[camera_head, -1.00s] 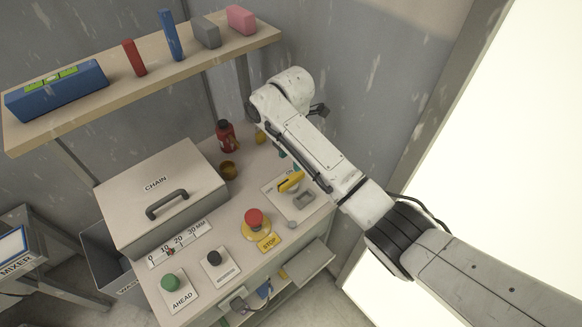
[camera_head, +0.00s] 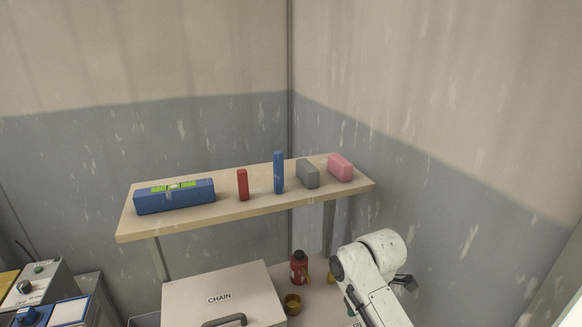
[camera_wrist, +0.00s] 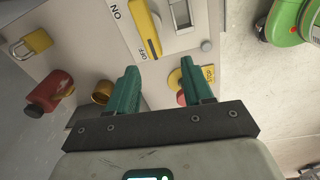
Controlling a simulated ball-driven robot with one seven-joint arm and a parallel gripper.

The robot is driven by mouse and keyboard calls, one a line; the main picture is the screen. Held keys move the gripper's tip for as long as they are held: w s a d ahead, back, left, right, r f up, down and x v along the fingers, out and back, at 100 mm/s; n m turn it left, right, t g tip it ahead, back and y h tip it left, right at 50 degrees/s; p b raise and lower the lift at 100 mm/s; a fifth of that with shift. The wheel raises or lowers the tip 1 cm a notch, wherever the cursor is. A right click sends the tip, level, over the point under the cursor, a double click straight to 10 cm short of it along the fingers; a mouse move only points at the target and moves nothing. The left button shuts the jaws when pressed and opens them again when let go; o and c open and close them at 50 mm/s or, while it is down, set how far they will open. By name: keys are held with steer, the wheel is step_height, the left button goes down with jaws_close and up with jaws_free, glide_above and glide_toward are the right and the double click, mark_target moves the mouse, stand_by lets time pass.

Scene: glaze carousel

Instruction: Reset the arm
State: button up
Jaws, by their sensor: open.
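My gripper (camera_wrist: 158,95) shows in the wrist view as two green fingers on a dark bar. The fingers are apart with nothing between them. Beyond them is a panel with a yellow lever switch (camera_wrist: 146,30) marked ON and OFF. The lever's handle points toward the ON mark or lies along the panel; I cannot tell its exact setting. In the head view my white arm stands at the lower right, and the gripper's fingers are mostly hidden below the frame.
A wooden shelf (camera_head: 240,211) holds a blue level (camera_head: 175,200) and several blocks. Below it stand a CHAIN box (camera_head: 222,290), a red bottle (camera_head: 299,268) and a brass cup (camera_head: 292,304). The wrist view shows a yellow padlock (camera_wrist: 33,42) and a green object (camera_wrist: 285,22).

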steer(key=s+f+m, duration=0.1)
steer(key=s+f, duration=0.1)
steer(key=s, duration=0.1)
steer(key=s+a+f+m+y, duration=0.1)
steer(key=s+f+m, duration=0.1)
steer(key=s, duration=0.1)
steer(key=s+a+f+m, duration=0.1)
steer(key=s+f+m, duration=0.1)
steer(key=s, duration=0.1)
steer(key=shift+a, duration=0.15)
steer(key=s+d+f+m, duration=0.2)
steer(key=s+m, duration=0.4)
steer(key=s, duration=0.4)
steer(key=s+d+f+m+t, duration=0.1)
steer(key=s+d+m, duration=0.4)
steer(key=s, duration=0.5)
steer(key=shift+s+f+m, duration=0.2)
steer(key=shift+f+m, duration=0.3)
steer(key=shift+f, duration=0.1)
steer(key=s+d+m, duration=0.1)
steer(key=s, duration=0.1)
steer(key=s+d+r+m+h, duration=0.1)
steer(key=s+d, duration=0.1)
steer(key=s, duration=0.1)
steer(key=s+d+m, duration=0.2)
steer(key=shift+s+r+h, duration=0.2)
steer(key=shift+r+h, duration=0.1)
steer(key=shift+h, duration=0.1)
steer(key=shift+c, duration=0.2)
